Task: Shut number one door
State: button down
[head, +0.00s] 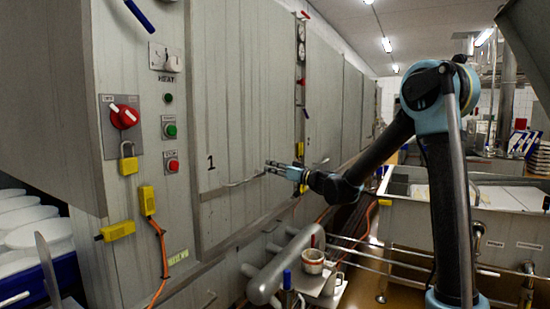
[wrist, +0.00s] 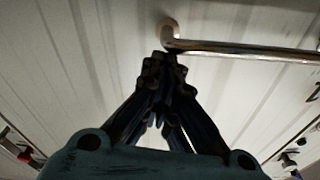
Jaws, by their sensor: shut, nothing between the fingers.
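The number one door (head: 240,110) is a tall grey metal panel marked with a black 1 (head: 211,162). It looks about flush with the cabinet front, but I cannot tell whether it is fully closed. Its handle (head: 240,182) is a thin metal bar low on the panel. My gripper (head: 268,167) is shut and empty at the right end of this handle. In the wrist view the closed fingertips (wrist: 164,62) are right by the bent end of the handle bar (wrist: 230,48). I cannot tell whether they touch it.
A control panel with a red switch (head: 124,116) and a yellow padlock (head: 128,158) is left of the door. A pipe (head: 285,265) runs low in front. A steel vat (head: 500,220) stands at the right. More grey panels continue behind the gripper.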

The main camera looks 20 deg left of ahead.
jog(key=shift+f, duration=0.75)
jog(key=shift+s, duration=0.1)
